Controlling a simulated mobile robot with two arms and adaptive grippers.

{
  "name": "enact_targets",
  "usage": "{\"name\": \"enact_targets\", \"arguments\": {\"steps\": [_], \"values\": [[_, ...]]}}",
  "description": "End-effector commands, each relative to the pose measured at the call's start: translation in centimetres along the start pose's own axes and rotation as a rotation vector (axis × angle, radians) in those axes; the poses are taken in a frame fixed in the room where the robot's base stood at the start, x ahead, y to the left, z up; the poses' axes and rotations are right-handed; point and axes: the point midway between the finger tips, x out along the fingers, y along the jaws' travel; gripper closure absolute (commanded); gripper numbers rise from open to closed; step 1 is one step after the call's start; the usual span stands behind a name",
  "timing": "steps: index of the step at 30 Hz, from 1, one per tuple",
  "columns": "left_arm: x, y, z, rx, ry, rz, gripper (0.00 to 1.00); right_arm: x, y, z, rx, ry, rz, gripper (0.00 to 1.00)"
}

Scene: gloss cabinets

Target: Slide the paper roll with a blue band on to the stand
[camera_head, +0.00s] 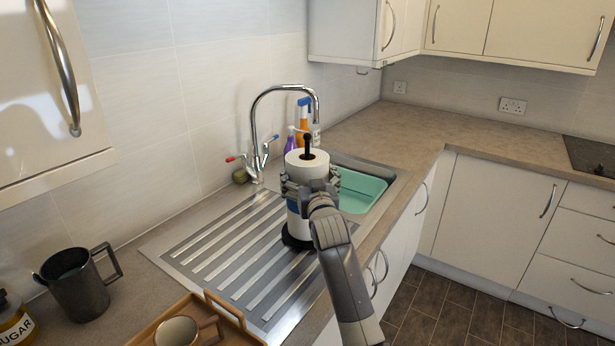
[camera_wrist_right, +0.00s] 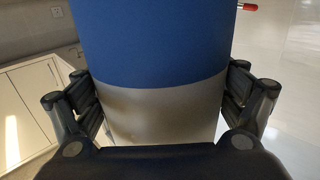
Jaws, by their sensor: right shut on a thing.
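The white paper roll (camera_head: 307,170) with a blue band (camera_head: 293,207) stands upright over the draining board. The stand's black post (camera_head: 307,146) sticks up through the hole in the roll's top, so the roll is around the post. The stand's black base (camera_head: 290,241) shows just under the roll; I cannot tell whether they touch. My right gripper (camera_head: 310,190) is shut on the roll, with a finger on each side. In the right wrist view, the roll's blue band (camera_wrist_right: 155,45) fills the space between the fingers. My left gripper is out of view.
A teal basin (camera_head: 362,192) sits in the sink behind the roll, beside a chrome tap (camera_head: 254,130) and several bottles (camera_head: 303,120). A dark metal mug (camera_head: 78,285), a wooden tray (camera_head: 230,315) with a cup and a sugar jar (camera_head: 14,320) stand at the near left.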

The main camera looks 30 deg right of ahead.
Motion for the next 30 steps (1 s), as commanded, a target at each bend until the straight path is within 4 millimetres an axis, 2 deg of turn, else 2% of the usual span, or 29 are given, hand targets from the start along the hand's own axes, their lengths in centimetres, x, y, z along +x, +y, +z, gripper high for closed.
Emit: {"name": "enact_targets", "arguments": {"steps": [30], "values": [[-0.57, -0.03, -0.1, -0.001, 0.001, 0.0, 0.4, -0.11, 0.0, -0.19, 0.0, 0.002, 0.0, 0.56]]}}
